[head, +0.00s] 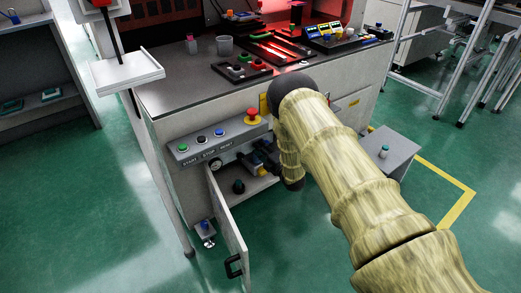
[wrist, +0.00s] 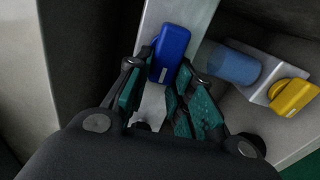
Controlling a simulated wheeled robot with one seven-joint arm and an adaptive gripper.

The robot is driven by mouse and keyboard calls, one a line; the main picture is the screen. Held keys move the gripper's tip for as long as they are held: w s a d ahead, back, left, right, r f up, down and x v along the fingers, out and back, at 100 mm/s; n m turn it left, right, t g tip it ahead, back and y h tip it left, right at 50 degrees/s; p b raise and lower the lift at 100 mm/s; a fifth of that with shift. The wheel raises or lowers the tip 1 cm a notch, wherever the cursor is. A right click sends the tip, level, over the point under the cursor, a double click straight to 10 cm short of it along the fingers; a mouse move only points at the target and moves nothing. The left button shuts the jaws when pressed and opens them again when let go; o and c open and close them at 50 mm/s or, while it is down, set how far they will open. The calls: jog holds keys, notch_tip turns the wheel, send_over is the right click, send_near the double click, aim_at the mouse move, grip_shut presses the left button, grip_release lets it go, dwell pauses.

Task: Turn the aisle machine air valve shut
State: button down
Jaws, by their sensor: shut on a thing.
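In the wrist view a blue valve handle (wrist: 170,52) stands upright in front of a grey metal strip, between the teal-padded fingers of my gripper (wrist: 160,82). The gripper is shut on the blue handle. In the head view my gripper (head: 257,164) is inside the open cabinet under the machine's worktop, partly hidden by my arm. The valve is too small and covered to tell there. How far the handle is turned cannot be told.
A yellow handle (wrist: 293,97) and a blue cylinder (wrist: 232,66) sit right of the gripper. In the head view the cabinet door (head: 227,217) hangs open, a gauge (head: 216,164) is left of the gripper, and a button panel (head: 215,140) is above. A grey box (head: 383,160) stands right.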

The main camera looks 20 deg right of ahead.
jog(key=shift+f, duration=0.1)
jog(key=c, duration=1.2)
grip_release()
jog(key=shift+c, duration=0.2)
jog(key=v, duration=1.2)
